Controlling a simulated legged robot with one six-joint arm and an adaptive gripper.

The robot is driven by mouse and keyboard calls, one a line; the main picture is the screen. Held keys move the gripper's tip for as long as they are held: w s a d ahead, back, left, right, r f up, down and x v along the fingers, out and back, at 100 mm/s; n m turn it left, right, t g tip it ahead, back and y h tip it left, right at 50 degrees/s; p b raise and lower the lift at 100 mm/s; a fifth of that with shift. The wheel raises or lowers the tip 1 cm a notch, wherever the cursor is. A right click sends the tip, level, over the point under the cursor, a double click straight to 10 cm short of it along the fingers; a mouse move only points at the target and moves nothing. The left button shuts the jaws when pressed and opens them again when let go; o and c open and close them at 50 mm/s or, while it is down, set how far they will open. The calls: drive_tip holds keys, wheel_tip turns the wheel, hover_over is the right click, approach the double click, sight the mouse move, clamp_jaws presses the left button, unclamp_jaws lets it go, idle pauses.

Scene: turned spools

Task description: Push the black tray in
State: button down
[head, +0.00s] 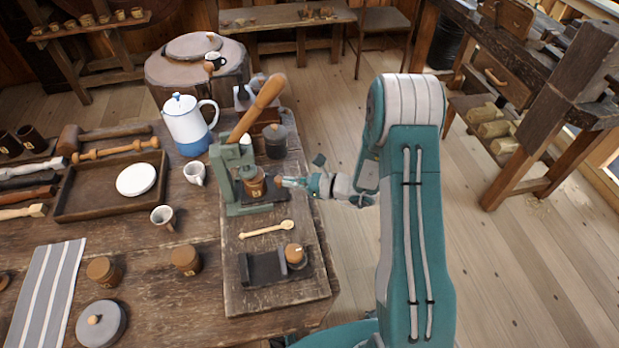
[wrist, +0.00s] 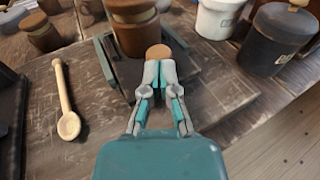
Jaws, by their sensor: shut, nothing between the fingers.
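The black tray (head: 276,196) sits low in the green press (head: 229,180) in the head view and juts out on its right side. A wooden jar (head: 255,186) stands over it; the jar also shows in the wrist view (wrist: 135,28). My gripper (head: 284,182) is shut and empty at the tray's right side. In the wrist view its closed fingertips (wrist: 160,66) are right at a round wooden knob (wrist: 159,52). I cannot tell whether they touch it. My fingers and hand hide part of the tray there.
The press's wooden lever (head: 258,107) slants up to the right. A dark lidded pot (head: 275,141) stands behind the press. A wooden spoon (head: 266,230) and a dark stand (head: 262,267) lie in front on the board. Open floor is to the right.

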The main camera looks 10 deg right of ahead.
drive_tip(key=shift+a, duration=0.6)
drive_tip(key=shift+d, duration=0.1)
drive_tip(key=v, duration=1.2)
